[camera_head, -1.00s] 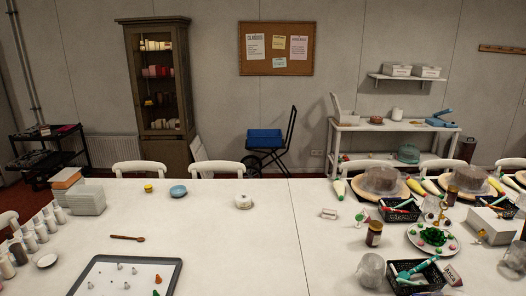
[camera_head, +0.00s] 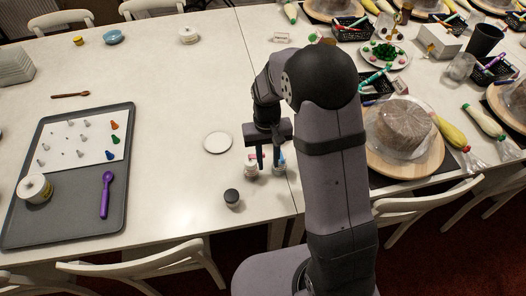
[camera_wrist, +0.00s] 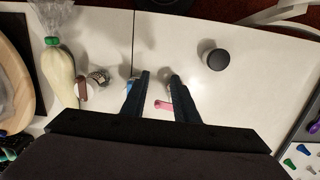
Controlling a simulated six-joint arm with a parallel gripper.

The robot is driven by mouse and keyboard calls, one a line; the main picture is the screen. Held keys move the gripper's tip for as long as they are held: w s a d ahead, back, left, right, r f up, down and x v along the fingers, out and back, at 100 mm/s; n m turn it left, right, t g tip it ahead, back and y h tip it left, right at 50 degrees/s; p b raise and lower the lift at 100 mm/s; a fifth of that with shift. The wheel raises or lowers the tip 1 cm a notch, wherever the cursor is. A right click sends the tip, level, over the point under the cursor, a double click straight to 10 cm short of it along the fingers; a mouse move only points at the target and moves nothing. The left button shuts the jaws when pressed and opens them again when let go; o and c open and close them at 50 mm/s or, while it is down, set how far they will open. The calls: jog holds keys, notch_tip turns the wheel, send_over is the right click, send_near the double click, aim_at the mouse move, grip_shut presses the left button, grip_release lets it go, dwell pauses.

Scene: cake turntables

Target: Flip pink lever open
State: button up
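A small pink lever (camera_wrist: 163,105) shows in the wrist view between my two fingertips, on or beside a whitish item mostly hidden by the right finger. In the head view, a small white container with a red-pink part (camera_head: 251,166) stands under my gripper. Another with a blue part (camera_head: 280,162) stands just right of it, and its blue part (camera_wrist: 129,88) peeks out behind the left finger in the wrist view. My gripper (camera_head: 270,158) points down over them. Its fingers (camera_wrist: 158,86) are apart, with nothing visibly held. I cannot tell whether a finger touches the lever.
A black-capped jar (camera_head: 232,198) and a flat white disc (camera_head: 217,142) stand left of my gripper. Further left is a grey tray (camera_head: 122,190) with a purple scoop (camera_head: 106,194). A covered cake (camera_head: 402,126) sits right of my arm.

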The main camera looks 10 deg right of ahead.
jog(key=w+r+m, duration=0.1)
jog(key=w, duration=0.1)
jog(key=w+r+m, duration=0.1)
jog(key=w+r, duration=0.1)
jog(key=w+r+m+t, duration=0.1)
jog(key=w+r, duration=0.1)
jog(key=shift+a+m, duration=0.1)
jog(key=shift+m, duration=0.2)
jog(key=shift+f, duration=0.1)
jog(key=shift+f+p, duration=1.1)
jog(key=shift+f, duration=2.55)
jog(key=shift+c, duration=0.7)
grip_shut()
